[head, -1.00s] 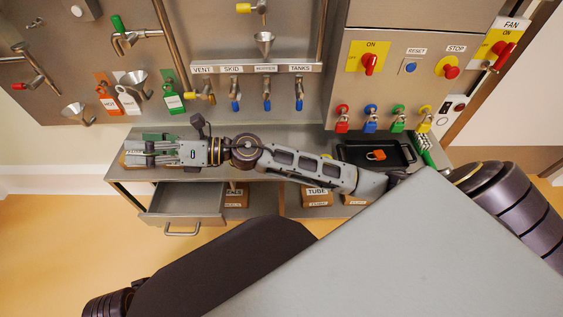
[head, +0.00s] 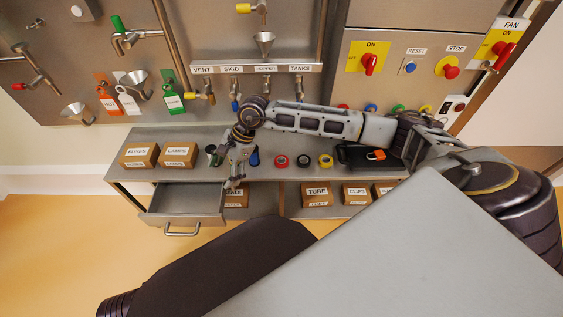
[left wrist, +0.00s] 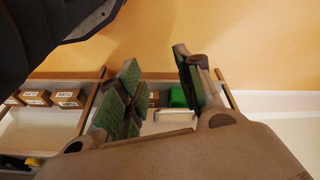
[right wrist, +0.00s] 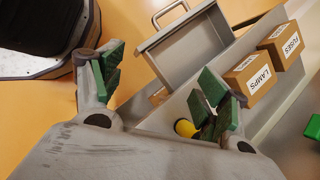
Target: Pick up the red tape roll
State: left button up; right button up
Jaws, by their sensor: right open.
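The red tape roll (head: 281,161) lies on the steel bench in the head view, left of a black roll (head: 303,161) and a yellow roll (head: 326,161). My right gripper (head: 233,182) points down at the bench's front edge, left of the red roll and apart from it. In the right wrist view my right gripper (right wrist: 160,78) is open and empty, and the red roll does not show there. My left gripper (left wrist: 157,62) has its fingers apart with nothing between them in the left wrist view; the head view does not show it.
An open drawer (head: 182,202) juts out below the bench's left part. FUSES (head: 138,156) and LAMPS (head: 178,155) boxes stand at the bench's left. A black tray (head: 352,158) with an orange padlock (head: 376,155) lies right of the rolls.

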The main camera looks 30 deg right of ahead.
pick_arm(q)
jog(key=shift+s+d+f, duration=0.2)
jog(key=shift+d+f, duration=0.2)
jog(key=shift+f, duration=0.25)
pick_arm(e)
jog(key=w+d+n+h, duration=0.1)
jog(key=w+d+h, duration=0.2)
jog(key=d+h, duration=0.5)
jog(key=d, duration=1.3)
jog(key=shift+w+d+r, duration=0.15)
jog(key=shift+d, duration=0.05)
jog(key=b, duration=0.2)
send_over(280, 161)
notch_tip(280, 161, down, 8)
jog(key=shift+r, duration=0.1)
jog(key=shift+f, duration=0.4)
pick_arm(q)
jog(key=r, duration=0.3)
jog(key=shift+d, duration=0.25)
jog(key=shift+f, duration=0.15)
